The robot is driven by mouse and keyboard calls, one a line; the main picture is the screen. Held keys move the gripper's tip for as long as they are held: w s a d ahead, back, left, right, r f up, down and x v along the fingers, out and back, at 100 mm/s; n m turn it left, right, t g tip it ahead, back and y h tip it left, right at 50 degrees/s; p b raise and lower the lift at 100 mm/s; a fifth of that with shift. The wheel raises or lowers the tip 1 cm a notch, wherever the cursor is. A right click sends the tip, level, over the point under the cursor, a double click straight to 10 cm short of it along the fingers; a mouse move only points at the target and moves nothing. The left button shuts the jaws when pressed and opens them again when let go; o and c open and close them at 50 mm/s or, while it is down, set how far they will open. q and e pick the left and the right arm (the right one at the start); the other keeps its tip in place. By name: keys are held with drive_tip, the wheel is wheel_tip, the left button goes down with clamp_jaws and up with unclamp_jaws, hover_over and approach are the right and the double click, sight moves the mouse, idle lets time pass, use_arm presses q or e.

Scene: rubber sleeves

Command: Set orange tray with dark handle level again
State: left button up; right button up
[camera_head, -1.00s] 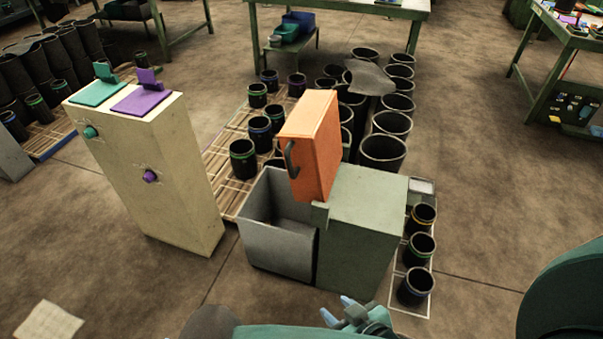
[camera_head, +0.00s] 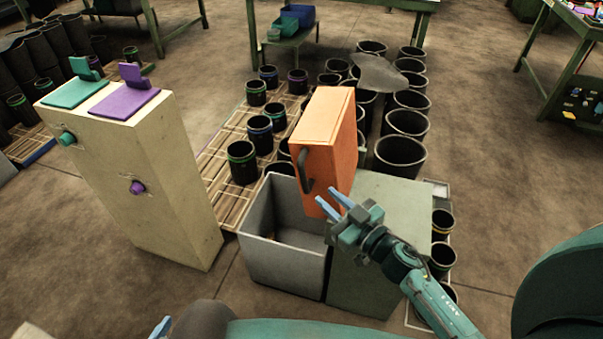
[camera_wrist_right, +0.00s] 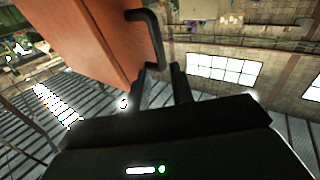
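The orange tray (camera_head: 333,133) stands steeply tipped up at the edge of the green cabinet (camera_head: 385,225), beside the open grey bin (camera_head: 290,255). Its dark handle (camera_head: 304,170) is on the face toward the left. My right gripper (camera_head: 329,201) is just below and in front of the handle, its light blue fingers apart. In the right wrist view, the handle (camera_wrist_right: 156,35) hangs from the orange tray (camera_wrist_right: 95,40), its lower end near the gap between the two dark fingers (camera_wrist_right: 160,80). A light blue tip of my left gripper (camera_head: 160,327) shows at the bottom edge; the rest is hidden.
A cream cabinet (camera_head: 150,175) with teal and purple levers stands at the left. Black sleeves with coloured bands stand on a wooden pallet (camera_head: 215,170) behind the bin, with larger black sleeves (camera_head: 400,153) to the right. More banded sleeves stand right of the green cabinet.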

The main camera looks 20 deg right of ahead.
sight(305, 179)
drive_tip(key=x, duration=1)
clamp_jaws()
drive_tip(key=shift+f, duration=0.1)
